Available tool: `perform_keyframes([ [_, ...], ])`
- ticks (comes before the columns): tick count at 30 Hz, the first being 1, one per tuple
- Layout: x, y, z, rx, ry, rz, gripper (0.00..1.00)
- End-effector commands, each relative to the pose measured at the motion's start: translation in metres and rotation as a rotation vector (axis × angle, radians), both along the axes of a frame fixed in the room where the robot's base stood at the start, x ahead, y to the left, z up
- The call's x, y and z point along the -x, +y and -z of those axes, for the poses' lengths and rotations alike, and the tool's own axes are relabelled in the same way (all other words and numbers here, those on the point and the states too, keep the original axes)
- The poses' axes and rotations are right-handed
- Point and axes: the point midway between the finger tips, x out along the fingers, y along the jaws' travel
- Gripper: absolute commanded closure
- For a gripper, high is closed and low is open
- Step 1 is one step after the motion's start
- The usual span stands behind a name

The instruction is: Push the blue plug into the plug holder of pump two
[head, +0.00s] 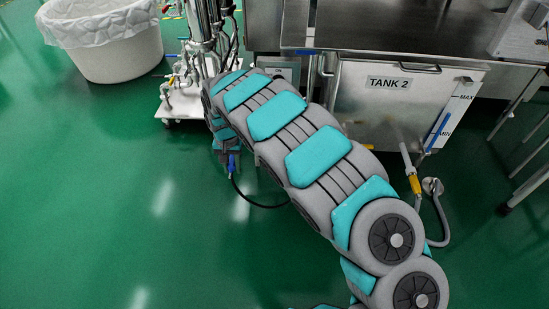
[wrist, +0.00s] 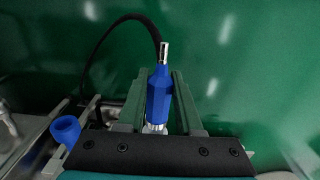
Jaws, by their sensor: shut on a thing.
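The blue plug (wrist: 158,92) stands between the two green fingers of my gripper (wrist: 160,75) in the wrist view, with a black cable bending away to the left from its tip. A silvery part shows at its lower end. In the head view the plug (head: 232,164) is small beside my gripper (head: 226,158), with its cable hanging toward the floor. My gripper is shut on the plug. A blue round cup-like fitting (wrist: 65,129), open at the top, is left of my gripper in the wrist view; I cannot tell whether it is pump two's plug holder. The pump's label is not visible.
Tank 2 (head: 373,106) stands behind my arm. A white-based pipe stand (head: 188,105) is behind my gripper, and a white lined bin (head: 125,55) is at the upper left. A hose with a yellow fitting (head: 415,185) is at right. The green floor at left is clear.

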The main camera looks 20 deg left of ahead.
Motion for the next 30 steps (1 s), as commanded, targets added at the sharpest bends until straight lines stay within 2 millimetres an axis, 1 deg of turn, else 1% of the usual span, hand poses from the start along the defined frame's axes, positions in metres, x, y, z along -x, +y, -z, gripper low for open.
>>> perform_keyframes([
  [17, -0.0004, 0.0000, -0.0001, 0.000, 0.000, 0.000, 1.00],
  [30, -0.0072, 0.0017, 0.0004, 0.001, 0.002, -0.001, 1.00],
])
